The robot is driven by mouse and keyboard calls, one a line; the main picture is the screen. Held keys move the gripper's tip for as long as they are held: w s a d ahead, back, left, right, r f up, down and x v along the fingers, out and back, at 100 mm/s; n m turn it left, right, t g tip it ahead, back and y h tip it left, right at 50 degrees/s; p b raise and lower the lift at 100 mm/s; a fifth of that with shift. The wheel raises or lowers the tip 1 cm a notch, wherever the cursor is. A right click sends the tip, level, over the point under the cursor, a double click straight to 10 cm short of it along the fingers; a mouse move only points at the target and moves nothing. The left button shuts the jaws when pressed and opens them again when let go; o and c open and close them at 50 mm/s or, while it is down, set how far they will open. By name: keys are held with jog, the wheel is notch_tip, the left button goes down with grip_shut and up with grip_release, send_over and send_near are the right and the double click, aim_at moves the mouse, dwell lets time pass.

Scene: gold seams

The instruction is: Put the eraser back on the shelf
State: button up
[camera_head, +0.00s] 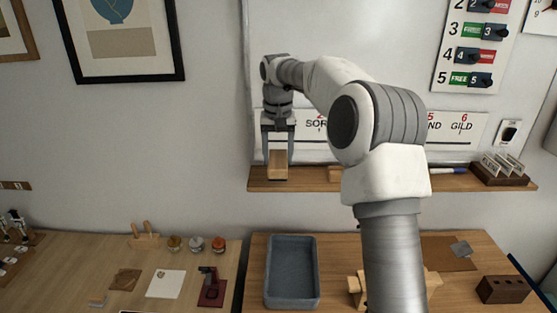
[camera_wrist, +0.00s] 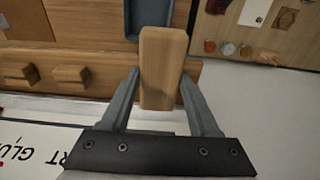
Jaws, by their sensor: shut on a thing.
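The eraser (camera_head: 278,163) is a plain light-wood block. It also fills the middle of the wrist view (camera_wrist: 162,62). My gripper (camera_head: 278,152) points down with its two grey fingers on either side of the block and is shut on it. In the wrist view my gripper (camera_wrist: 160,98) holds the block near one end. The wooden shelf (camera_head: 320,183) runs along the wall below the whiteboard. The eraser is at the shelf's left end, over it or on it; I cannot tell whether they touch.
A card holder (camera_head: 500,172) stands at the shelf's right end. A blue-grey tray (camera_head: 269,285) lies on the table below. My arm hides the shelf's middle.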

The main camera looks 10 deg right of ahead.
jog(key=w+d+p, duration=0.1)
jog(key=w+p, duration=0.2)
jog(key=w, duration=0.3)
jog(key=f, duration=0.4)
jog(key=f+p, duration=0.1)
jog(key=f, duration=0.1)
jog(key=shift+w+d+f, duration=0.15)
jog(key=shift+w+f, duration=0.05)
jog(key=shift+w, duration=0.1)
jog(key=shift+w+f, duration=0.2)
jog(key=shift+w, duration=0.05)
jog(key=shift+f, duration=0.1)
jog(key=shift+f, duration=0.15)
jog(key=o, duration=1.2)
